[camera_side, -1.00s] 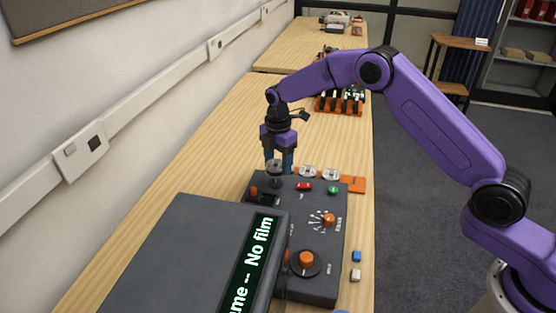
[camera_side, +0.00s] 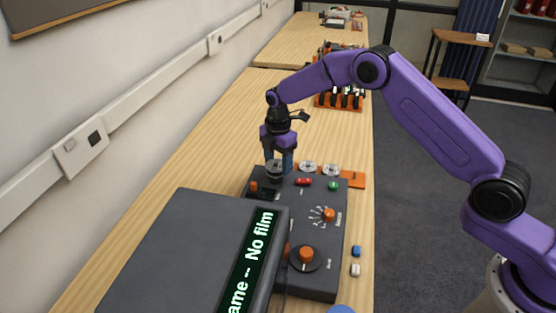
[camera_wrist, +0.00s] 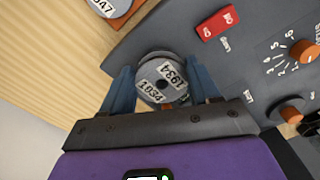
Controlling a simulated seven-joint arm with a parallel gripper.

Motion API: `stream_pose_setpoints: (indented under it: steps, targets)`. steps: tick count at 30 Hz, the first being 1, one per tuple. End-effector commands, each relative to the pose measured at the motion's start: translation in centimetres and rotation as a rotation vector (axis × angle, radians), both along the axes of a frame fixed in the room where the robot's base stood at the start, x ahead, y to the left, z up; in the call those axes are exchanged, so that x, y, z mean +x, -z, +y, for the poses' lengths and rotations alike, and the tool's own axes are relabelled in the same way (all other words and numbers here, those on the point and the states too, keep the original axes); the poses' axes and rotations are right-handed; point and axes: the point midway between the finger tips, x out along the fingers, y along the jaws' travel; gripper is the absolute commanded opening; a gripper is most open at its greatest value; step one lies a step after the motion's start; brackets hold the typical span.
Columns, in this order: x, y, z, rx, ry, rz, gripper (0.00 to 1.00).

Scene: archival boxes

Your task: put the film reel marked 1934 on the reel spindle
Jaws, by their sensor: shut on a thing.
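The film reel marked 1934 (camera_wrist: 160,80), a grey disc with white labels, is between the two blue fingers of my gripper (camera_wrist: 162,88) in the wrist view. My gripper is shut on the reel's rim. In the side view, my gripper (camera_side: 279,168) holds the reel (camera_side: 274,172) low over the back left corner of the dark grey control console (camera_side: 325,270). The reel spindle is hidden, apparently under the reel. I cannot tell whether the reel sits on it.
Two pale reels (camera_side: 308,167) (camera_side: 331,170) stand on an orange rack (camera_side: 354,180) just behind the console. A red button (camera_side: 303,181), green button (camera_side: 333,186) and orange knobs (camera_side: 306,255) rise from it. The display (camera_side: 252,265) reads "No film".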

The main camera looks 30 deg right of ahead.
Motion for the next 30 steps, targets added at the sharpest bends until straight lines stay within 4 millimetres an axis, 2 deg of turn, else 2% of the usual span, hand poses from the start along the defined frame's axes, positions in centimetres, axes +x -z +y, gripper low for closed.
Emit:
stream_pose_setpoints:
  steps: [16, 30]
  targets:
    - [0.0, 1.5, 0.0, 0.0, 0.0, 0.0, 0.3]
    - [0.0, 1.7, 0.0, 0.0, 0.0, 0.0, 0.3]
